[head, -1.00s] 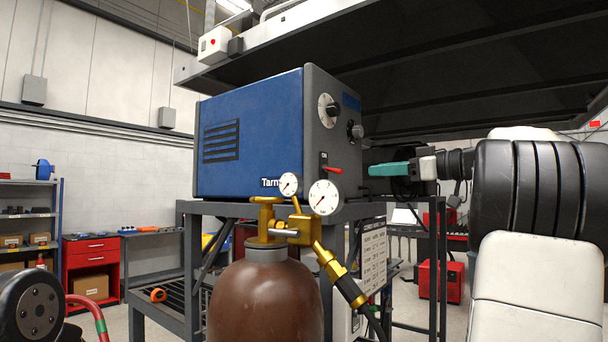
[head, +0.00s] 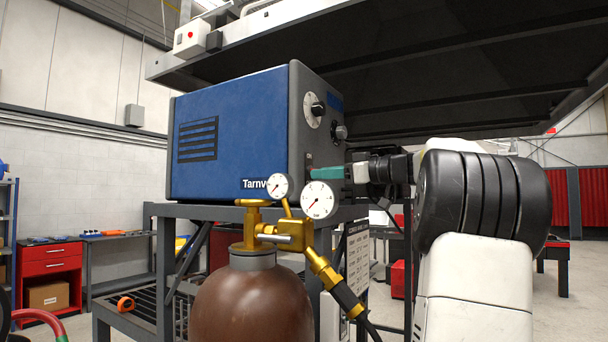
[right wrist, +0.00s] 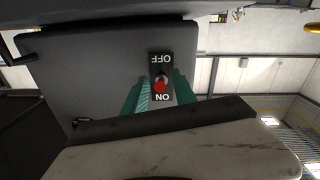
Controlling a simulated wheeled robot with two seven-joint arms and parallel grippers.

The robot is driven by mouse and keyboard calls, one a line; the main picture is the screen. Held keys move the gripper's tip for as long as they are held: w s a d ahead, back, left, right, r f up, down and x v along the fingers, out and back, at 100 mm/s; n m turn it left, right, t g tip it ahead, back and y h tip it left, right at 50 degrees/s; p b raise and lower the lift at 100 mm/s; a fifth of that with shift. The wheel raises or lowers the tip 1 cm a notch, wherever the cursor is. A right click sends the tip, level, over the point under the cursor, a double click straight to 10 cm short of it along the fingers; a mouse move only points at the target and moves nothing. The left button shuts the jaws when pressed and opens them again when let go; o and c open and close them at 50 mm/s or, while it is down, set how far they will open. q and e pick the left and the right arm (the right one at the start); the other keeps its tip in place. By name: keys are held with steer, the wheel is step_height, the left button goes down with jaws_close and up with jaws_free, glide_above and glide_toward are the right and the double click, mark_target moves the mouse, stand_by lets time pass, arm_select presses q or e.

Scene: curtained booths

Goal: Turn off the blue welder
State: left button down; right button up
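The blue welder (head: 235,135) stands on a grey metal frame, its dark control face turned right with dials on it. My right gripper (head: 316,173) reaches in from the right, its teal fingers at the lower part of that face, covering most of the switch there. In the right wrist view, the power switch (right wrist: 161,74) has a black plate marked OFF and ON, upside down. Its red-tipped lever lies at the ON end. My right gripper (right wrist: 160,88) is open, one teal finger on each side of the switch; contact cannot be told. My left gripper is not in view.
A brown gas cylinder (head: 252,300) with brass fittings and two gauges stands in front of the welder, close to my right gripper. A dark overhead structure (head: 420,85) hangs above. A red drawer cabinet (head: 50,270) stands at the left.

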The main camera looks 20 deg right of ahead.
steer(key=shift+w+a, duration=0.15)
steer(key=shift+c, duration=0.4)
jaws_close()
steer(key=shift+w+a+f+t+y, duration=0.1)
steer(key=shift+f+t+y, duration=0.3)
steer(key=shift+t+y, duration=0.4)
